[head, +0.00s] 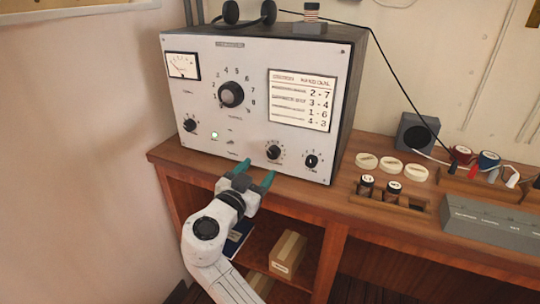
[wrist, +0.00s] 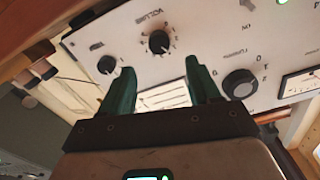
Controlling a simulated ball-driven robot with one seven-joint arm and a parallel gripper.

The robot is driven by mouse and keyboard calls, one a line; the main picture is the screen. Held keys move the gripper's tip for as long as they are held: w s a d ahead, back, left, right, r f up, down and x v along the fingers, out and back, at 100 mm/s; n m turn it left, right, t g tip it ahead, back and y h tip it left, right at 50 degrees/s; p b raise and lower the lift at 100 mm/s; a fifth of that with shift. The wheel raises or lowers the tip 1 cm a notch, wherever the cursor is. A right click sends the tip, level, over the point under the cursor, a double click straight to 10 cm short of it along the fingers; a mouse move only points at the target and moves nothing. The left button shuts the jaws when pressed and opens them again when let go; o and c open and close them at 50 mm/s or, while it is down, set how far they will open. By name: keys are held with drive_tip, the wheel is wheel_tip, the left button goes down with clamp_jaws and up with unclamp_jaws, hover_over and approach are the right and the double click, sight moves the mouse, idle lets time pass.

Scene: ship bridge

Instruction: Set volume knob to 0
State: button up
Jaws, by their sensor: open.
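The volume knob (head: 273,152) is a small black knob low on the front of the grey radio set (head: 215,130). In the wrist view, which is upside down, the knob (wrist: 158,42) has VOLUME lettered beside it and a ring of marks around it. Its exact setting is too small to read. My gripper (head: 257,172) is open and empty, with teal fingers pointing at the panel's lower edge, just below and left of the knob. In the wrist view, the knob shows beyond and between the fingertips (wrist: 158,68), apart from them.
Another small knob (head: 311,161) sits right of the volume knob. A headset (head: 248,14) rests on top. Jars (head: 378,188) and white discs (head: 390,168) stand to the right on the wooden desk.

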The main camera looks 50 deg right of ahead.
sight(272, 154)
drive_tip(key=p+x, duration=0.1)
drive_tip(key=x, duration=0.7)
drive_tip(key=shift+c, duration=0.4)
drive_tip(key=c, duration=0.9)
drive_tip(key=shift+f, duration=0.1)
drive_tip(key=shift+c, duration=0.2)
